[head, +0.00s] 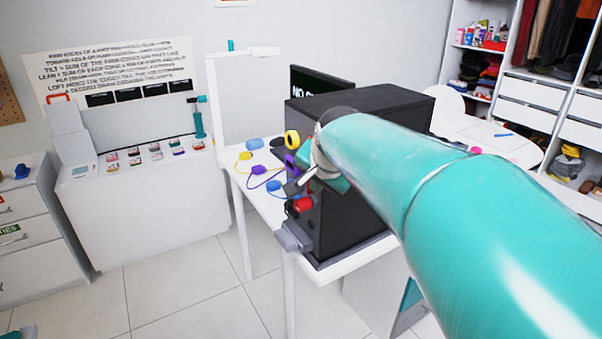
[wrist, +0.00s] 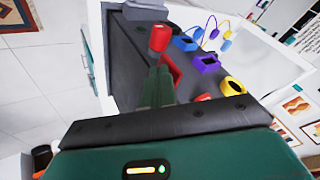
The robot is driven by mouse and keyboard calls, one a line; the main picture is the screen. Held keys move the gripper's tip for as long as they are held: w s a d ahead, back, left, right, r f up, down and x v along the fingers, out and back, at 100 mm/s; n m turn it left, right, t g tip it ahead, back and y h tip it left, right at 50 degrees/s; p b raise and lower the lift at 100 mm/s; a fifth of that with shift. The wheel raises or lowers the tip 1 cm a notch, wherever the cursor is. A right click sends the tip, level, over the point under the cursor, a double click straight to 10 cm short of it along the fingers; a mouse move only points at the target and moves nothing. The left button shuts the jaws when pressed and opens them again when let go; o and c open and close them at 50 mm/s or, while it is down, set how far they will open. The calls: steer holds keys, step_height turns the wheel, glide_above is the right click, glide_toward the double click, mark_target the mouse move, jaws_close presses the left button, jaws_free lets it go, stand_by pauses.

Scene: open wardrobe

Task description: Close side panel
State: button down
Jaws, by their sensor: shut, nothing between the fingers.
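A black box-like cabinet (head: 372,104) stands on a white table. Its narrow dark face (wrist: 124,62) carries a red cylinder (wrist: 160,38) and several coloured ring-shaped connectors; the red cylinder also shows in the head view (head: 302,204). I cannot tell which part is the side panel or how far open it stands. My gripper (wrist: 162,70) is shut and empty, its green fingers pointing at the dark face beside the red cylinder and a red part (wrist: 172,70). I cannot tell whether they touch. In the head view my arm hides much of the cabinet.
Blue (head: 255,144), purple and yellow connectors with cables lie around the table's left end. A grey block (head: 293,238) sits at the table's front corner. A white counter (head: 140,210) stands left, open shelving (head: 535,90) right. Tiled floor is clear between counter and table.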

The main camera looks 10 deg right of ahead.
steer(key=shift+w+a, duration=0.2)
steer(key=shift+w, duration=0.35)
steer(key=shift+s+f, duration=0.1)
